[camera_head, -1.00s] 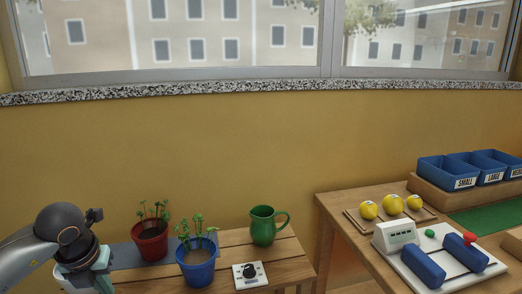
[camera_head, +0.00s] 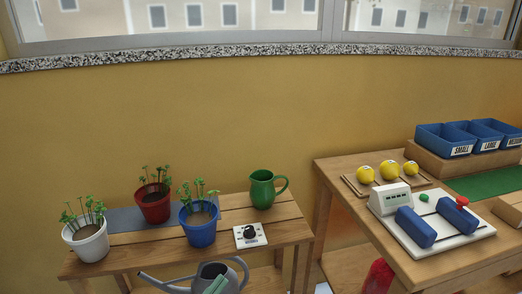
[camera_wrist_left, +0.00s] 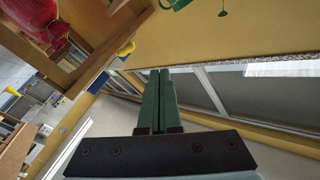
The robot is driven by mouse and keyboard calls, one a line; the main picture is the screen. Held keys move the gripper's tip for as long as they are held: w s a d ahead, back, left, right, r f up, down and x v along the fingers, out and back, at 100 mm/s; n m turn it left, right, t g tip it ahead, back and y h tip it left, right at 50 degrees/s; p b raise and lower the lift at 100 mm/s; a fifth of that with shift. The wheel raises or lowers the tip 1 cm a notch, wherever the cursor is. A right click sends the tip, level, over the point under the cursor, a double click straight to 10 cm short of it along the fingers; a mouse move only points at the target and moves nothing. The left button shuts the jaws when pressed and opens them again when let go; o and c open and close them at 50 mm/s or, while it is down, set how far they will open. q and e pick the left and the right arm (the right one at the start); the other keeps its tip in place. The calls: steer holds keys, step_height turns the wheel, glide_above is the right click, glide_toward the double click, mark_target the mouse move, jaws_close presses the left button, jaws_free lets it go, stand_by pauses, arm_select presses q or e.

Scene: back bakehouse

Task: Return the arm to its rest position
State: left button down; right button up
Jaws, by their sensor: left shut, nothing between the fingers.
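My left gripper (camera_wrist_left: 160,72) shows in the left wrist view with its two green fingers shut together and nothing between them. In the head view, a small green part that looks like its fingers (camera_head: 216,285) shows at the bottom edge, in front of the grey watering can (camera_head: 188,284). I cannot tell the distance between them. The rest of my left arm is outside the head view. My right gripper is in neither view.
A slatted bench (camera_head: 140,262) holds white (camera_head: 87,249), red (camera_head: 154,207) and blue (camera_head: 198,230) plant pots, a green jug (camera_head: 262,190) and a dial box (camera_head: 250,236). At right, a wooden table (camera_head: 340,184) holds yellow balls, blue bins and a white device (camera_head: 440,247).

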arm_select(q)
steer(key=s+a+f+n+g+y, duration=0.25)
steer(key=s+f+n, duration=0.3)
steer(key=f, duration=0.45)
steer(key=s+a+f+n+g+y, duration=0.2)
steer(key=s+f+n+g+y, duration=0.2)
steer(key=s+f, duration=0.4)
steer(key=s+a+r+y+p, duration=0.1)
steer(key=s+a+r+p, duration=0.1)
steer(key=r+p, duration=0.5)
steer(key=a+n+p, duration=0.1)
steer(key=p, duration=0.5)
steer(key=shift+s+g, duration=0.3)
steer(key=shift+g, duration=0.05)
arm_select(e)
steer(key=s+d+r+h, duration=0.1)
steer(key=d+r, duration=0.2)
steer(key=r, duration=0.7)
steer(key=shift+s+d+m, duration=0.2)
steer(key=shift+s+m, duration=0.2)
arm_select(q)
steer(key=shift+r, duration=0.1)
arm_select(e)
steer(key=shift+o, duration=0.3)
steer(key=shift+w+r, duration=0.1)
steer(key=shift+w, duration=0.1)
